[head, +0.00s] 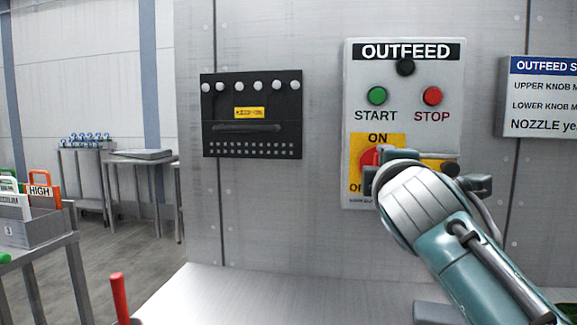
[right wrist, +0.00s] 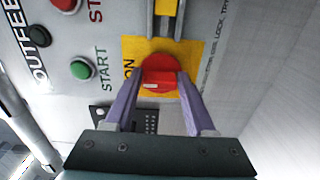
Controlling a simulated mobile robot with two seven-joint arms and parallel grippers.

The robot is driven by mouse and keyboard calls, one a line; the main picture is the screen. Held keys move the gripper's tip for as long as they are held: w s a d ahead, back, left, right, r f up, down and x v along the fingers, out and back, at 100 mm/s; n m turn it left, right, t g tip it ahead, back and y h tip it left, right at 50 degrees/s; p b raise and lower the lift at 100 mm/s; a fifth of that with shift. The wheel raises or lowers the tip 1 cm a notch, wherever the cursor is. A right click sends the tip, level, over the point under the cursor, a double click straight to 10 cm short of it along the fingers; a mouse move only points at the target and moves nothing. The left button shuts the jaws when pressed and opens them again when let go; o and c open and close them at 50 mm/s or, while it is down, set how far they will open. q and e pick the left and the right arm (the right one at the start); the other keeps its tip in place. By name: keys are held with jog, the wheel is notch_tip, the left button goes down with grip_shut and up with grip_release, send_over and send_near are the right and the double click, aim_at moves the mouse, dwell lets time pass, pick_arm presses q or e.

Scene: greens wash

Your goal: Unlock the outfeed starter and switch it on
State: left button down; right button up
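The outfeed starter (head: 353,95) is a pale box on the wall. It has a green START button (head: 377,95), a red STOP button (head: 432,96) and a black round part (head: 405,67) above them. Its red rotary knob (head: 369,158) sits on a yellow ON/OFF plate (head: 390,141), partly hidden by my right arm. In the right wrist view the two purple fingers of my right gripper (right wrist: 160,82) lie against both sides of the knob (right wrist: 158,68). A white mark shows on the knob's face. I see no padlock on the knob. My left gripper is out of view.
A black board (head: 252,127) with several pale knobs hangs left of the starter. A sign (head: 540,125) is at the right. A bare metal surface (head: 260,295) lies below. A grey bin (head: 40,228) with tags stands at the left, near a red upright handle (head: 119,297).

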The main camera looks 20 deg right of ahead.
jog(key=o, duration=0.4)
jog(key=shift+c, duration=0.2)
jog(key=v, duration=1)
